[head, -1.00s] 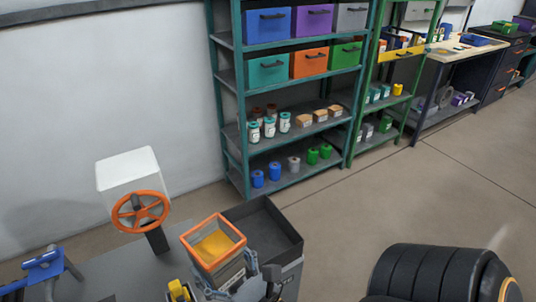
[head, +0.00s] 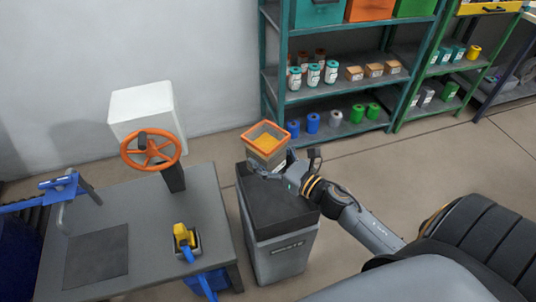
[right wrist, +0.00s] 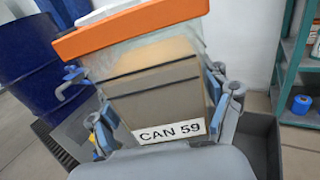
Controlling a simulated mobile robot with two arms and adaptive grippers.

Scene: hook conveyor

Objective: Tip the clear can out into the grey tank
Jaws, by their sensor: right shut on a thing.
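The clear can (head: 268,150) has an orange rim and yellow-orange contents. It looks roughly upright over the far part of the grey tank (head: 280,255), whose dark top is partly hidden by the can and my arm. My right gripper (head: 271,172) is shut on the can's sides. In the right wrist view the can (right wrist: 150,85) shows a label reading CAN 59, between the fingers of my right gripper (right wrist: 165,108). The tank's dark rim (right wrist: 265,125) shows below and beside it. My left gripper is not in view.
A grey bench (head: 205,200) stands left of the tank, with an orange handwheel (head: 150,149) and a small yellow item (head: 183,236). A teal shelf (head: 340,92) stands behind. A blue drum (right wrist: 35,60) shows in the right wrist view.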

